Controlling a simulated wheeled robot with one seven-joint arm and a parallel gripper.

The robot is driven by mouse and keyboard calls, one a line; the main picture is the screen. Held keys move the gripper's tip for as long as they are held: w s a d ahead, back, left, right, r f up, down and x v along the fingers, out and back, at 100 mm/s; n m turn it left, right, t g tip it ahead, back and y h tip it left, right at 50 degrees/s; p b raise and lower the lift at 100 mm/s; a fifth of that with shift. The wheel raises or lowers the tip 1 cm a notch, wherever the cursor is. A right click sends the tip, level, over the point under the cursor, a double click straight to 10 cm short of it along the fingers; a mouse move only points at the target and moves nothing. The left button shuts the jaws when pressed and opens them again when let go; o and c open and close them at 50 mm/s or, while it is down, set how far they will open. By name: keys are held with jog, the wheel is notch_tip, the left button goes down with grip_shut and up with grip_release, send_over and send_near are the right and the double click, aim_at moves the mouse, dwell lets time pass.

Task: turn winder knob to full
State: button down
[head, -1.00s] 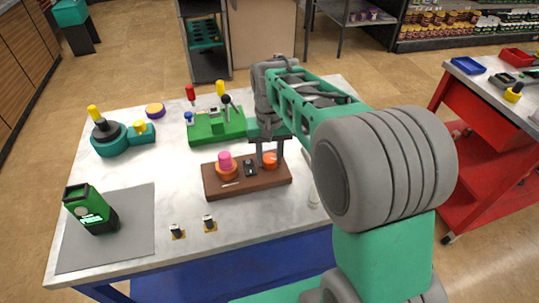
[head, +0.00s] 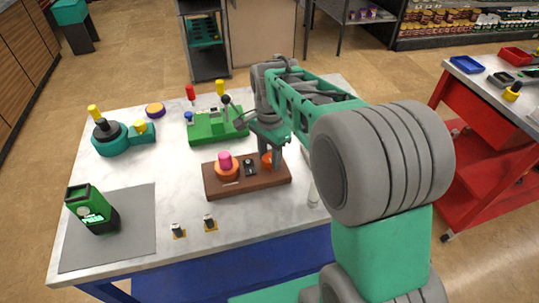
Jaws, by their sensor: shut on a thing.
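A brown board (head: 230,190) lies on the white table. An orange-red knob (head: 265,157) sits at its right end; I take it to be the winder knob. My gripper (head: 271,164) points down over it and its fingers are shut on the knob, partly hiding it. A round orange base with a pink knob (head: 225,159) stands at the board's left end. A small black part (head: 249,168) sits between the two. The knob's markings are too small to read.
A green device with levers (head: 213,126) stands behind the board. A teal device (head: 109,138) stands at the back left. A green handheld unit (head: 92,210) stands on a grey mat (head: 135,225). Two small parts (head: 209,222) (head: 178,230) lie in front of the board.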

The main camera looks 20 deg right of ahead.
aim_at(269, 158)
jog(key=m, duration=1.2)
jog(key=shift+p, duration=0.35)
jog(key=c, duration=0.9)
grip_release()
notch_tip(269, 158, up, 8)
jog(key=shift+f+b, duration=0.1)
jog(key=shift+b, duration=0.25)
